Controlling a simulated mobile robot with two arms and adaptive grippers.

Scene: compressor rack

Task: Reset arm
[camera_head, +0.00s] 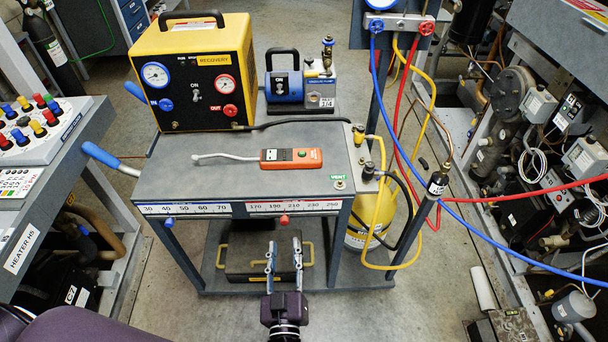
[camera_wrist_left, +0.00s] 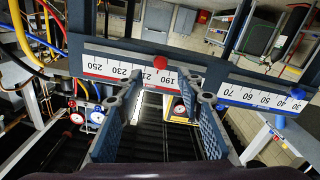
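My left gripper (camera_head: 284,243) is at the bottom middle of the head view, in front of the cart (camera_head: 215,176), with its fingers pointing towards the cart. Its two fingers are apart with nothing between them. The left wrist view also shows the open gripper (camera_wrist_left: 163,92), with the cart's front scale strip beyond the fingertips. The red knob (camera_head: 284,220) on that strip is just beyond the fingers; it also shows in the wrist view (camera_wrist_left: 160,63). Part of my purple arm shows at the lower left. My right gripper is not in view.
On the cart stand a yellow recovery unit (camera_head: 195,75), a blue pump (camera_head: 303,88) and an orange handheld detector (camera_head: 290,158). A blue knob (camera_head: 168,222) is left on the strip. A black case (camera_head: 255,258) lies on the lower shelf. Hoses and rack equipment fill the right.

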